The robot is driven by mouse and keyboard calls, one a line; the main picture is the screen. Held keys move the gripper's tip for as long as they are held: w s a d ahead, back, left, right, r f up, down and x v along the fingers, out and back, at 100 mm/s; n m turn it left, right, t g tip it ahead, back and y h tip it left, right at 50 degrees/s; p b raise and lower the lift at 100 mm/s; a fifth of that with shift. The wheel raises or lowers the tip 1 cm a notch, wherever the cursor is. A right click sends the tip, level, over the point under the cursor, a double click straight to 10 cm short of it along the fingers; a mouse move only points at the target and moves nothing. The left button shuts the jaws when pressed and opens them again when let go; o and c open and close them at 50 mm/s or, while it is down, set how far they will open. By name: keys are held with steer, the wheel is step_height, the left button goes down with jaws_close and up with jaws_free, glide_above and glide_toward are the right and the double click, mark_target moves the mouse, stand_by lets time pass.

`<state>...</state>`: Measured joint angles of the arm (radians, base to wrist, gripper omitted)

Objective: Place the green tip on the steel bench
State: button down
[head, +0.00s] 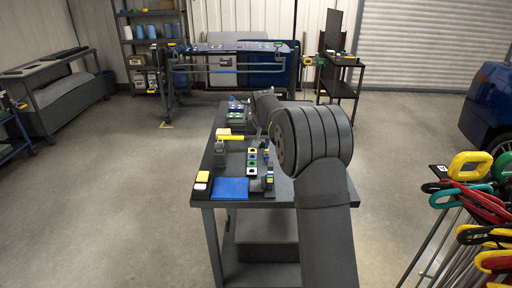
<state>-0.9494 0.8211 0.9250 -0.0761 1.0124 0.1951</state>
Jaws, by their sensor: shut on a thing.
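My arm reaches over a dark grey bench (283,190) in the middle of the head view. My gripper (258,139) is small and partly hidden by my own arm, low over the bench beside a row of coloured tips. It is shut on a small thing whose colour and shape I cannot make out. A block with coloured tips (251,160) stands on the bench, and a green spot shows in it. I cannot tell which green piece is the task's green tip.
A blue mat (231,188) and a yellow-and-black box (202,182) lie at the bench's near left. A yellow-handled tool (229,137) lies farther back. A rack of coloured-handled rods (468,200) stands at right. Bare bench top shows near the left edge.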

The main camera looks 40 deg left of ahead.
glide_above(238, 166)
steer(key=s, duration=0.1)
steer(key=f, duration=0.4)
steer(key=d+f, duration=0.1)
steer(key=f, duration=0.1)
steer(key=shift+s+f, duration=0.1)
steer(key=shift+f, duration=2)
steer(key=shift+f, duration=0.1)
steer(key=c, duration=1.3)
jaws_free()
steer(key=shift+f, duration=0.1)
steer(key=v, duration=1.2)
steer(key=shift+r, duration=0.2)
steer(key=shift+a, duration=0.15)
